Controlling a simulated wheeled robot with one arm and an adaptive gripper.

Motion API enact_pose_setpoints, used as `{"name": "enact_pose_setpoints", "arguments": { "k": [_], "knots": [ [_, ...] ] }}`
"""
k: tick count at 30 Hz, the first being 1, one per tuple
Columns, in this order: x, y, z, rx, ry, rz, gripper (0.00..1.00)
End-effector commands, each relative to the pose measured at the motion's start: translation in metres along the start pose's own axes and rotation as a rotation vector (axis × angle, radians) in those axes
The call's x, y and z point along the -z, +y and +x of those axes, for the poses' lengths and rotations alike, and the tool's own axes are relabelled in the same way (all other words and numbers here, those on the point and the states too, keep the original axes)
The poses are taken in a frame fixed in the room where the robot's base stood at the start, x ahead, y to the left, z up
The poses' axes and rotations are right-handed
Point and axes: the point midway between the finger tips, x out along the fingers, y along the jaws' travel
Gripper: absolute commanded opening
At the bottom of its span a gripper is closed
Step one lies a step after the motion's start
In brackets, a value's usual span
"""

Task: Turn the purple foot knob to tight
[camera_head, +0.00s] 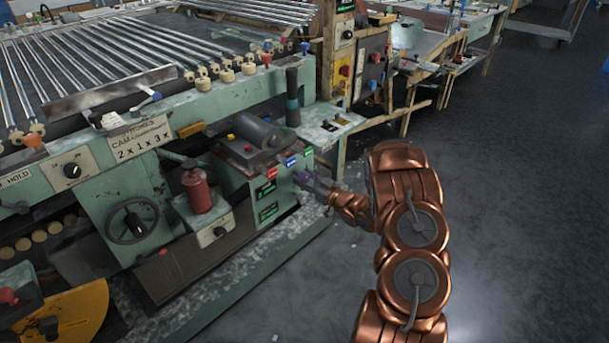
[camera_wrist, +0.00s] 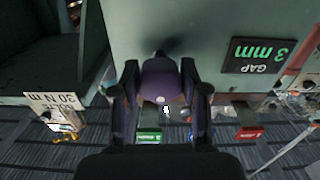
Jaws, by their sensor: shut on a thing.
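The purple foot knob (camera_wrist: 160,82) shows in the wrist view, on the face of a pale green machine housing. A small light dot is on its near end. My gripper (camera_wrist: 160,97) has one finger on each side of the knob and is shut on it. In the head view my gripper (camera_head: 305,180) reaches the right side of the green machine, and a bit of purple shows there. The knob's turn setting cannot be read.
A "GAP 3 mm" label (camera_wrist: 259,56) is right of the knob in the wrist view. The dark floor (camera_head: 510,200) at right is clear.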

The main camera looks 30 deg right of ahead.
Motion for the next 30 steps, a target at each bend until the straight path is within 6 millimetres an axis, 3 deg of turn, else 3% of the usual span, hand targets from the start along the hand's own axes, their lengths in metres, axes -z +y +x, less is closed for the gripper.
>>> {"name": "enact_pose_setpoints", "arguments": {
  "k": [20, 21, 27, 30],
  "knots": [
    [-0.0005, -0.0007, 0.0003, 0.001, -0.001, 0.059, 0.1],
    [-0.0005, -0.0007, 0.0003, 0.001, -0.001, 0.058, 0.49],
    [-0.0003, -0.0004, 0.0002, 0.001, 0.0, 0.058, 0.69],
    [-0.0002, -0.0003, 0.0001, 0.001, 0.0, 0.057, 0.7]
  ]
}}
